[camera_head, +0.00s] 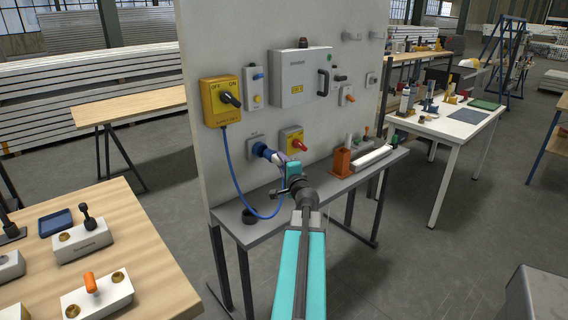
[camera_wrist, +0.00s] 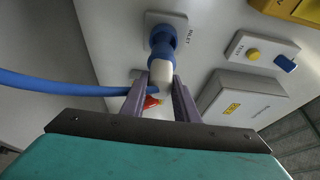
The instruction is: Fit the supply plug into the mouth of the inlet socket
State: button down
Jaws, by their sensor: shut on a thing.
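The inlet socket (camera_head: 257,148) is a blue round fitting on a grey plate, low on the upright panel. In the wrist view the blue socket (camera_wrist: 163,37) sits on a plate marked INLET. My gripper (camera_head: 276,157) is at the socket, its two purple-grey fingers shut on the supply plug. The plug (camera_wrist: 161,72) shows a white and blue body between the fingertips (camera_wrist: 159,82) and lines up with the socket. Its front end meets or overlaps the socket mouth; how deep it sits I cannot tell. The blue cable (camera_head: 239,178) hangs from the yellow switch box in a loop.
The yellow switch box (camera_head: 221,101) is above left of the socket. A narrow grey shelf (camera_head: 235,229) runs below, with an orange holder (camera_head: 342,163). A wooden table (camera_head: 140,232) stands at the left.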

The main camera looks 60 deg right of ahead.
aim_at(273, 158)
jog(key=shift+w+d+p, duration=0.3)
jog(key=shift+w, duration=0.65)
jog(key=shift+b, duration=0.35)
dwell(0.5)
jog(key=shift+w+d+b, duration=0.25)
jog(key=shift+w+b, duration=0.05)
jog(key=shift+w, duration=0.45)
jog(key=shift+w+d+b, duration=0.2)
jog(key=shift+w+b, duration=0.05)
jog(key=shift+w, duration=0.5)
dwell(1.9)
jog(key=shift+w+r, duration=0.15)
jog(key=shift+w, duration=0.2)
dwell(0.6)
jog(key=c, duration=1.3)
grip_release()
jog(key=shift+s, duration=0.15)
